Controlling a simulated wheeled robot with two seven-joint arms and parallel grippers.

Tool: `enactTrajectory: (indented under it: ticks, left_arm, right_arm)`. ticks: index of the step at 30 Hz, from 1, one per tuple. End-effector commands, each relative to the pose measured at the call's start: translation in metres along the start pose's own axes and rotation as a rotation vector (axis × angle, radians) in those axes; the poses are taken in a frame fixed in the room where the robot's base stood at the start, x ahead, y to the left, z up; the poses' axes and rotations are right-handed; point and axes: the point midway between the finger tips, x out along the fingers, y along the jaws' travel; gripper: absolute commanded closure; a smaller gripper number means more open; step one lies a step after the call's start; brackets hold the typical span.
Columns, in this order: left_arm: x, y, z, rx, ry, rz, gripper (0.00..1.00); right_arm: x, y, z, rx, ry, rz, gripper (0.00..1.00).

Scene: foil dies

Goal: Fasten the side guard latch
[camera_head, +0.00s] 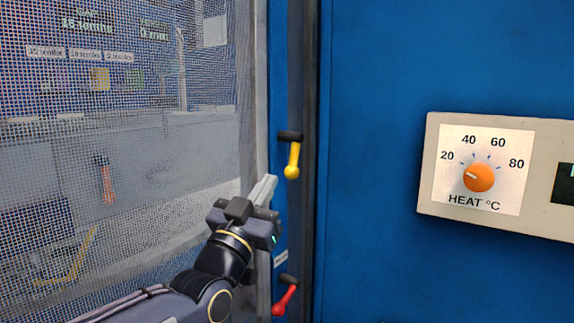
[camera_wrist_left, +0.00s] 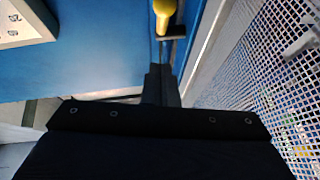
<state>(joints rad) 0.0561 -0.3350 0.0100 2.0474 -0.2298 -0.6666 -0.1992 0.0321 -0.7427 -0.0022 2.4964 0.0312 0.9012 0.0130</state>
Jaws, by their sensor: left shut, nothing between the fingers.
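Two latches sit on the blue frame post beside the mesh guard (camera_head: 130,150). The upper latch (camera_head: 292,160) has a yellow handle hanging down from a dark pivot. The lower latch (camera_head: 286,295) has a red handle slanting down to the left. I cannot tell which of them is named the side guard latch. My left gripper (camera_head: 268,183) is shut and empty, just left of and below the yellow handle in the head view. In the left wrist view the yellow knob (camera_wrist_left: 164,8) shows beyond my shut fingers (camera_wrist_left: 160,82). Contact cannot be made out. My right gripper is out of view.
A heat control box (camera_head: 430,165) with an orange dial (camera_head: 478,177) is mounted on the blue panel (camera_head: 375,80) at the right. A small label (camera_head: 281,258), unreadable, sits above the red latch. The panel between latches and box is clear.

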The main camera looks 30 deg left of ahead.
Motion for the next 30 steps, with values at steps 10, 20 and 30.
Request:
enactTrajectory:
  ticks: [10, 20, 30]
  left_arm:
    - [0.064, 0.0, 0.014, -0.001, -0.007, 0.001, 1.0]
    - [0.077, 0.0, 0.029, -0.001, -0.002, 0.001, 1.0]
    - [0.076, 0.001, 0.031, -0.002, 0.004, 0.0, 1.0]
  right_arm:
    - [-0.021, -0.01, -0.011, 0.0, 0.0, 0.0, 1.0]
    - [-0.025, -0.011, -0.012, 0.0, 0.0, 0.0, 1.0]
    - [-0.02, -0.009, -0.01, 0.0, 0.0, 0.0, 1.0]
